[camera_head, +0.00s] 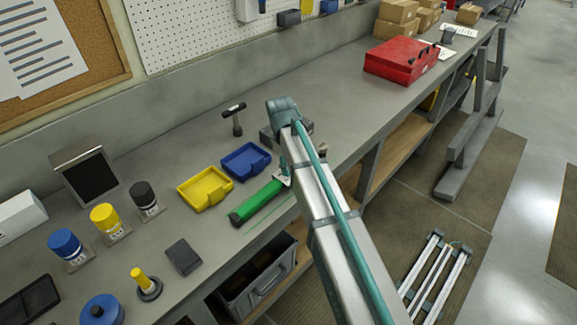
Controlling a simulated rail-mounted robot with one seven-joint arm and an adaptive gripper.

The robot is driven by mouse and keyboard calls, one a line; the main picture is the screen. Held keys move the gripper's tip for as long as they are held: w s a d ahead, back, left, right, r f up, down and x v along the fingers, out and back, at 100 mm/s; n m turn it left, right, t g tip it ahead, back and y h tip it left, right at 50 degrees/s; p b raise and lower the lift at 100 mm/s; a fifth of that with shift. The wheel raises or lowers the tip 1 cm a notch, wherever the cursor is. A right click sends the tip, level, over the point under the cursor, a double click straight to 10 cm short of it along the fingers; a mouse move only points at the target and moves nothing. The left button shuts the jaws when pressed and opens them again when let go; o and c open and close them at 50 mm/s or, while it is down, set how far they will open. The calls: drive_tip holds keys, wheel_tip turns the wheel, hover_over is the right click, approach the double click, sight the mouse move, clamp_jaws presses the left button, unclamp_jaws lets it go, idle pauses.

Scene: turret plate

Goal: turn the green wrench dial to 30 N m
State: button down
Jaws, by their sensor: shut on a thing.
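The green wrench (260,204) lies on the grey bench near its front edge, running from lower left to upper right. Its upper right end passes under my arm. My gripper (285,179) is at that end and shut on the wrench. My arm hides much of the gripper and the far end of the wrench. The dial and its reading are too small and too covered to make out.
A yellow tray (205,189) and a blue tray (246,161) sit behind the wrench. A dark block (183,257) and several capped containers are at left. A red toolbox (401,60) stands at right. Bench space before it is clear.

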drive_tip(key=n, duration=0.6)
drive_tip(key=shift+n, duration=0.3)
drive_tip(key=n, duration=0.6)
drive_tip(key=shift+t+p, duration=0.4)
drive_tip(key=n, duration=0.6)
drive_tip(key=shift+n, duration=0.4)
drive_tip(key=n, duration=0.5)
drive_tip(key=shift+n+y+p, duration=0.3)
drive_tip(key=shift+n+p, duration=0.05)
drive_tip(key=shift+n, duration=0.05)
drive_tip(key=c, duration=0.8)
unclamp_jaws()
drive_tip(key=shift+c, duration=0.2)
drive_tip(key=shift+r, duration=0.15)
wheel_tip(320, 180, up, 12)
drive_tip(key=s, duration=0.1)
drive_tip(key=shift+s+a+f, duration=0.2)
drive_tip(key=shift+s+a, duration=0.1)
